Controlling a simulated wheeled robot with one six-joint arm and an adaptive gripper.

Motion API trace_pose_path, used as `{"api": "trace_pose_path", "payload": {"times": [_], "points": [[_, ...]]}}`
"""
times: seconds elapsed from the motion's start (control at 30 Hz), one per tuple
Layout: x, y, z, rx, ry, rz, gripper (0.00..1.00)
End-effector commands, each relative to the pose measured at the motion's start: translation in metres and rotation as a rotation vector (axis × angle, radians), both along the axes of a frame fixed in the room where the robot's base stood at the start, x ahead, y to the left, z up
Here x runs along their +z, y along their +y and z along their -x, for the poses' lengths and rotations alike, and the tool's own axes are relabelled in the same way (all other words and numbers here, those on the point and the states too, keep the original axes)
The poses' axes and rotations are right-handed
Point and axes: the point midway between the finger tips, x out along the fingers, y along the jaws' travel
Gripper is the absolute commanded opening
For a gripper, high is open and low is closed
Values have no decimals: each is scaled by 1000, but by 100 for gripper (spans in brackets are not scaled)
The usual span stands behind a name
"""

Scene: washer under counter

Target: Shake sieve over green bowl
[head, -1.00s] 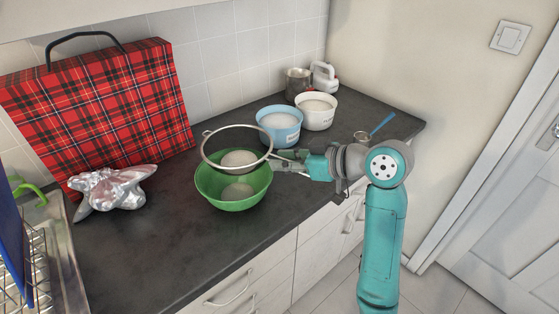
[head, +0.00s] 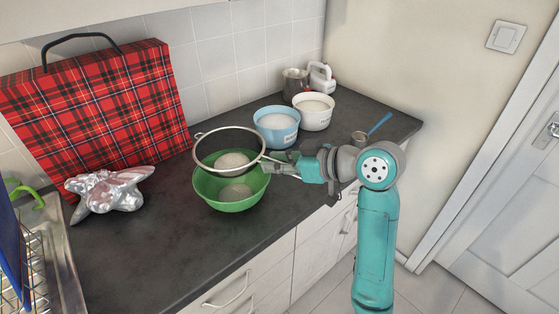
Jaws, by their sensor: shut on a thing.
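The sieve (head: 213,166) is a round metal strainer with a pale heap of powder in its mesh. It hangs over the left and back part of the green bowl (head: 231,204) on the dark counter. A pale heap also shows inside the bowl, below the sieve. My gripper (head: 277,163) is shut on the sieve's handle, just right of the bowl. The fingertips are small in this view and the exact grip on the handle is hard to make out.
A blue tub (head: 277,136) and a white tub (head: 314,121) of white powder stand behind. A metal jug (head: 294,82), a white mixer (head: 321,77) and a small blue-handled cup (head: 359,138) stand further back. Crumpled foil (head: 108,191) and a tartan case (head: 104,105) are left. The front counter is clear.

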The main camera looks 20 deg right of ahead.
Motion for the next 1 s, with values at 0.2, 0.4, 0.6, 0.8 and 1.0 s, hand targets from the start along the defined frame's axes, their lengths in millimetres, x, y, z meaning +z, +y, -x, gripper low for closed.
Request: {"api": "trace_pose_path", "payload": {"times": [0.2,0.4,0.6,0.8,1.0], "points": [[0,21,0,2,1,0,0],[0,10,-1,-6,1,-1,0],[0,-15,0,-4,1,-1,0],[0,-7,0,2,0,-1,0],[0,11,0,2,0,-1,0]]}}
